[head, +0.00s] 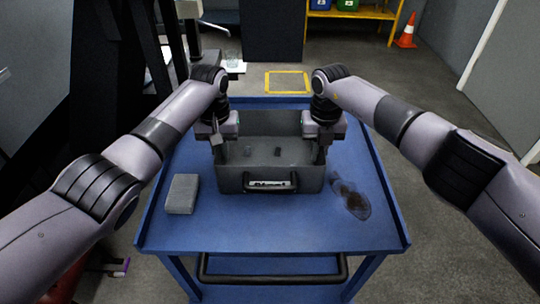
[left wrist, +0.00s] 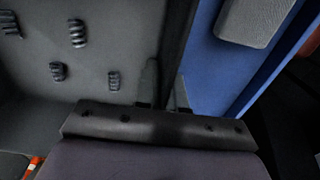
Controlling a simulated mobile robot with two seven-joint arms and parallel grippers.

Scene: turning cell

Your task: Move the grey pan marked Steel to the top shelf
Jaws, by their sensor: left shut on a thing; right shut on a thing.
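The grey pan (head: 311,181) sits on the blue top shelf (head: 230,230) of a cart, or just above it; I cannot tell which. Its front has a handle and a pale label too small to read. A few small dark pieces lie inside; several dark curls show in the left wrist view. My left gripper (head: 217,141) is shut on the pan's left wall. In the left wrist view its fingers (left wrist: 165,92) straddle the pan's wall (left wrist: 172,60). My right gripper (head: 324,142) is shut on the right wall.
A grey block (head: 182,194) lies left of the pan on the cart, and a dark transparent item (head: 351,200) lies to the right. The cart has a raised rim, a black front handle (head: 275,279) and a lower shelf. A yellow floor square (head: 287,82) and orange cone (head: 406,32) are beyond.

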